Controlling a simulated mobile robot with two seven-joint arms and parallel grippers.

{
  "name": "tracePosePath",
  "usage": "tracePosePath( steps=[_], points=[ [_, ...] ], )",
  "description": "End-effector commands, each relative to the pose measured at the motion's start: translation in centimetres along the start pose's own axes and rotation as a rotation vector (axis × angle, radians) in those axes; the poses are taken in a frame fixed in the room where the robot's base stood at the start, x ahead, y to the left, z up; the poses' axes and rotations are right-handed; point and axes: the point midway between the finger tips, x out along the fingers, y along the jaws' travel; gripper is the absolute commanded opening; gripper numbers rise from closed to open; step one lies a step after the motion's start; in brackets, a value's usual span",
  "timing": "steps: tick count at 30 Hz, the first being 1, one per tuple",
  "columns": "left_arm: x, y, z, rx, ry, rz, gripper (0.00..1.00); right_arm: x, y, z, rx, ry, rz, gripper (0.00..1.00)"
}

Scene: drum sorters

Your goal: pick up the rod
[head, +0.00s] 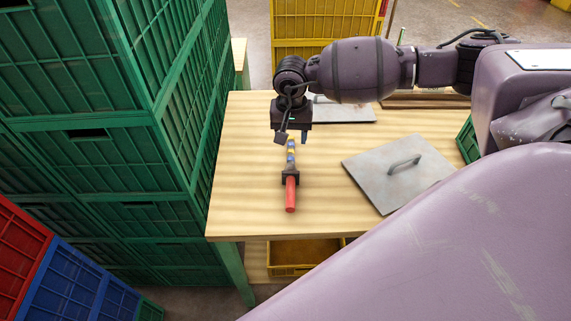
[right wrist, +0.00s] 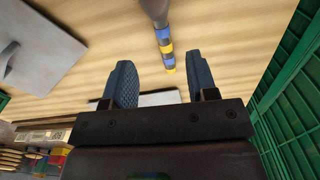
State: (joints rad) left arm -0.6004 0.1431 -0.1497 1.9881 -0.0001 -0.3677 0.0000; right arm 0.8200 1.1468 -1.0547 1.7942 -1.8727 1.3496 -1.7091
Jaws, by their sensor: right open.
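The rod (head: 290,193) lies on the wooden table (head: 240,185), with a red handle toward the near edge, a dark collar, and a blue-and-yellow banded shaft pointing away. My right gripper (head: 292,138) is over the far end of the shaft, open and empty. In the right wrist view, the banded shaft (right wrist: 165,45) shows between the lines of the two spread fingers (right wrist: 161,68), a little beyond their tips. The dark collar is at the top edge there, and the red handle is out of that frame. My left gripper is not in view.
A grey metal plate with a handle (head: 380,178) lies on the table right of the rod. Another grey plate (head: 345,112) lies behind the gripper. Stacked green crates (head: 130,160) stand close at the left. A yellow crate (head: 325,25) is behind the table. Wood around the rod is clear.

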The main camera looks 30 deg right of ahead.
Motion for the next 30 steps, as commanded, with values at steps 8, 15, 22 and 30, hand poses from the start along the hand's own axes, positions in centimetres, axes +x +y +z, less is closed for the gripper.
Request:
tracePosePath(
  steps=[8, 15, 22, 30],
  points=[
    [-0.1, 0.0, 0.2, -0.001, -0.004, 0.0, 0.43, 2.0, 0.0, 0.1, -0.024, -0.004, -0.002, 0.53],
    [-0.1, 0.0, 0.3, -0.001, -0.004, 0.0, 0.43, 5.2, -0.1, 0.1, -0.023, -0.005, -0.005, 0.53],
    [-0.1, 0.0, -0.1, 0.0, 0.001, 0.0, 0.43, 7.1, 0.0, 0.2, -0.023, -0.004, -0.005, 0.53],
    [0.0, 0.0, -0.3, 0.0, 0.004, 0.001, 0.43, 10.4, 0.1, 0.2, -0.022, -0.005, -0.006, 0.53]
  ],
)
